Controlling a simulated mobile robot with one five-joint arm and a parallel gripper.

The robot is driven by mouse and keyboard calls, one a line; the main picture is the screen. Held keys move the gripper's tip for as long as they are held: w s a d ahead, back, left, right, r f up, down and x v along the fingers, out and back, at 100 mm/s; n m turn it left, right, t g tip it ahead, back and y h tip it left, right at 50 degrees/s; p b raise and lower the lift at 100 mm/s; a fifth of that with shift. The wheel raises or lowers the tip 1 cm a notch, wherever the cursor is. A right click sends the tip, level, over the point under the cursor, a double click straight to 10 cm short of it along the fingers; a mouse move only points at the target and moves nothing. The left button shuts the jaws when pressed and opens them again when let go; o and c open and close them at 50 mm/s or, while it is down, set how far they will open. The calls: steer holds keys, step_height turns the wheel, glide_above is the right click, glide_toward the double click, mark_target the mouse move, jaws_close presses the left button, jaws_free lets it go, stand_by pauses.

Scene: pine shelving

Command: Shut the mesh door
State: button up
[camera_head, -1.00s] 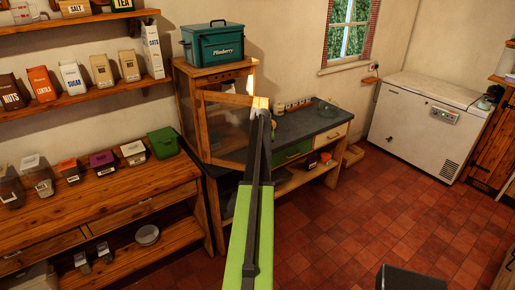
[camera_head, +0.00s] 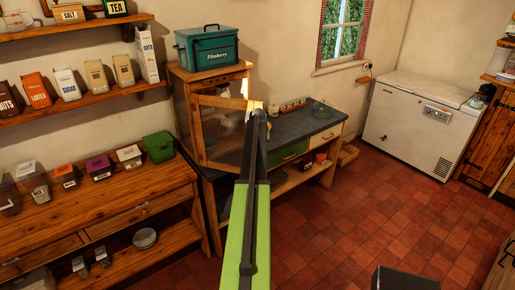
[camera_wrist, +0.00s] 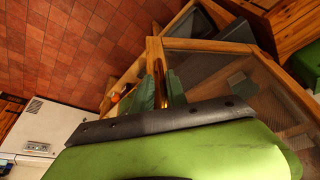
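The mesh door (camera_head: 223,131) is a wood-framed panel on the front of a wooden cabinet (camera_head: 180,105) on the dark counter. It stands open, swung out over the counter. In the wrist view the door's mesh (camera_wrist: 215,75) and pale wooden frame fill the upper right. My gripper (camera_head: 257,107) is at the upper free corner of the door. In the wrist view my gripper's fingers (camera_wrist: 163,92) are apart at the door's edge, with a gold-lit strip between them. I cannot tell whether they press on it. My arm hides part of the door's free side.
A green Plimberry box (camera_head: 214,47) sits on top of the cabinet. Small items line the back of the dark counter (camera_head: 300,121). A workbench (camera_head: 100,205) with containers stands at left, and a white chest freezer (camera_head: 412,128) at right. The tiled floor (camera_head: 345,220) is largely clear.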

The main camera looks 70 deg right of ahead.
steer(key=p+v, duration=1.2)
steer(key=v, duration=0.2)
steer(key=shift+a+r, duration=0.15)
steer(key=shift+r, duration=0.15)
steer(key=shift+s, duration=0.15)
steer(key=shift+c, duration=1)
steer(key=s+n+g+h, duration=0.1)
steer(key=s, duration=0.1)
steer(key=s+r+h, duration=0.1)
steer(key=s, duration=0.1)
steer(key=s+d+n+g+h+b, duration=0.1)
steer(key=s, duration=0.1)
steer(key=shift+d+r+n+g, duration=0.1)
steer(key=shift+r+n+g, duration=0.1)
steer(key=shift+n+g, duration=0.1)
jaws_close()
steer(key=w+a+f+n+h+b, duration=0.75)
steer(key=w+a+n+b, duration=0.35)
steer(key=b, duration=0.9)
steer(key=s+d+f+m+b, duration=0.1)
steer(key=d+f+b, duration=0.3)
steer(key=d, duration=0.8)
steer(key=shift+s+d+f, duration=0.25)
steer(key=shift+d+f, duration=0.05)
steer(key=shift+f, duration=0.15)
